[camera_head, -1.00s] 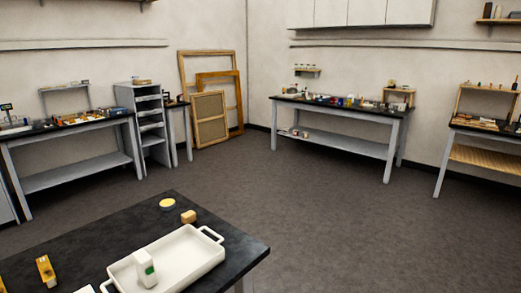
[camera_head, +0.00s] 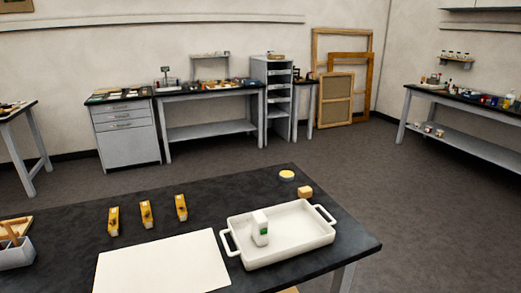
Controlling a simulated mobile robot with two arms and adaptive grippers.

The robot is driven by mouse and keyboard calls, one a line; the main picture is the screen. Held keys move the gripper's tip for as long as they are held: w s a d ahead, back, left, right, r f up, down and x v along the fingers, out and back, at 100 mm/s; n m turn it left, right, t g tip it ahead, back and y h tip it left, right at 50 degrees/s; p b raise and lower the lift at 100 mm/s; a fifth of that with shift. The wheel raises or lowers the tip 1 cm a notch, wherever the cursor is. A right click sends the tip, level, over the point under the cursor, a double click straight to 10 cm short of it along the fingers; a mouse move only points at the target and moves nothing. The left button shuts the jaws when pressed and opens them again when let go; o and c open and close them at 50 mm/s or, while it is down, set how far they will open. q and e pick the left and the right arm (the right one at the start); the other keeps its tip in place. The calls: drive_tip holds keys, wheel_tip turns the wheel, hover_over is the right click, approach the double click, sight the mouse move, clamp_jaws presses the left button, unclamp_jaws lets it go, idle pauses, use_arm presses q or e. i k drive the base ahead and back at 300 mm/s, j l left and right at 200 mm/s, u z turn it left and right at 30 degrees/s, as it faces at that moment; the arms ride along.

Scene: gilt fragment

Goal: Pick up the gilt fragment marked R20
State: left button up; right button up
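Three small gilt pieces stand in a row on the near black table: a left one (camera_head: 113,221), a middle one (camera_head: 146,214) and a right one (camera_head: 181,207). Each has a dark mark or detail on it. Any label such as R20 is too small to read, so I cannot tell which is which. Neither of my grippers is in view.
The near table (camera_head: 60,246) also holds a white sheet (camera_head: 163,265), a white tray (camera_head: 290,249) with a white-and-green bottle (camera_head: 260,228), a tan block (camera_head: 305,192), a round yellow-topped dish (camera_head: 287,175) and a grey tool holder (camera_head: 14,254). Open floor lies beyond.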

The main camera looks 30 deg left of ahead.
sight(113, 227)
drive_tip(key=u, duration=1.95)
